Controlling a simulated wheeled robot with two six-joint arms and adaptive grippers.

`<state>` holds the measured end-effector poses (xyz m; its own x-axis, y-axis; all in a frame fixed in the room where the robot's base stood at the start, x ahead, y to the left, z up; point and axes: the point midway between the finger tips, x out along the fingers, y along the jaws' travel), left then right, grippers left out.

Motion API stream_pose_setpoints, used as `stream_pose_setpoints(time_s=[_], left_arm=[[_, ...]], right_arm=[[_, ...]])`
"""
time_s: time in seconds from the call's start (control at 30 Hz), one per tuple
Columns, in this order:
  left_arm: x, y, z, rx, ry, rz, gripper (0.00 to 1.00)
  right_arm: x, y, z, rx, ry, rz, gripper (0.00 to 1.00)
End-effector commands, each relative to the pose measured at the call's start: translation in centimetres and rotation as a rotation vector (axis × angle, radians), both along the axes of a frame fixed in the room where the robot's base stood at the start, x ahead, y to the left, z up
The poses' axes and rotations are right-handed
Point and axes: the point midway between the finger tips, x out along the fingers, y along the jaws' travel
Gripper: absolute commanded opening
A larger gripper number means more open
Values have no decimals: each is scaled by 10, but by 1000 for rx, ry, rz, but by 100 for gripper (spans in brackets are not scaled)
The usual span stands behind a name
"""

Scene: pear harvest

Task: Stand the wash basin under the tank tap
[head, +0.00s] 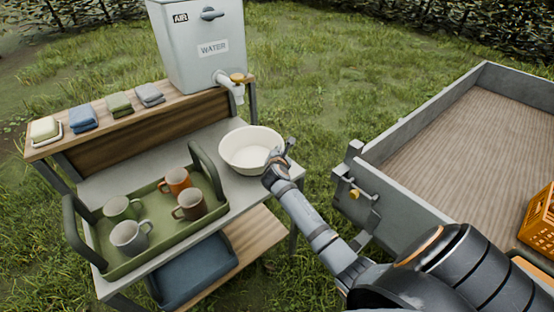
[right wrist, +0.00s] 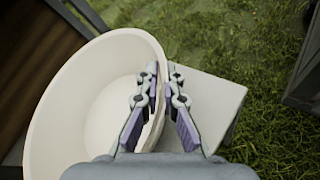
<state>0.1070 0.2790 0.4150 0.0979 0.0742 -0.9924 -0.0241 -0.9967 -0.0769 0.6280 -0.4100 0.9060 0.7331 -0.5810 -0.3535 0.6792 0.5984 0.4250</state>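The cream wash basin (head: 238,160) is upright at the right end of the grey bench top (head: 226,188), in front of and below the tap. Whether it rests on the top or hangs just above it, I cannot tell. The grey water tank (head: 192,55) stands on the raised wooden shelf, and its tap (head: 235,83) with a yellow handle points toward the basin. My right gripper (head: 277,160) is at the basin's right rim. In the right wrist view its fingers (right wrist: 161,85) close on both sides of the basin wall (right wrist: 60,105). My left gripper is out of view.
A green tray (head: 158,252) with several mugs stands left of the basin, its near handle (head: 207,170) close by. Soap and folded cloths (head: 119,105) lie on the shelf. A grey cart (head: 408,126) with an orange crate (head: 540,222) stands right, across a strip of grass.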

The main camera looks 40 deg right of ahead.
Motion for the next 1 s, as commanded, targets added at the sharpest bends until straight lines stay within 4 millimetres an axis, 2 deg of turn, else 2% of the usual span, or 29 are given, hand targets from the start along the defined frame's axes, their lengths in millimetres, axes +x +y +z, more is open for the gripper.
stream_pose_setpoints(time_s=[0.07,0.27,0.47,0.5,0.67,1.0], left_arm=[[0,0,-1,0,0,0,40],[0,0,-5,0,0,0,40],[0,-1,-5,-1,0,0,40],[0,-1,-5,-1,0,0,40],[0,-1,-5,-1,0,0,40],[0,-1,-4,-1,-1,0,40]], right_arm=[[0,0,-3,0,-2,1,0],[0,1,-34,1,0,1,0],[0,0,-36,-1,-2,1,0],[-1,0,-37,-1,2,1,9],[0,0,-37,-1,2,1,28],[-4,4,-34,0,0,2,28]])
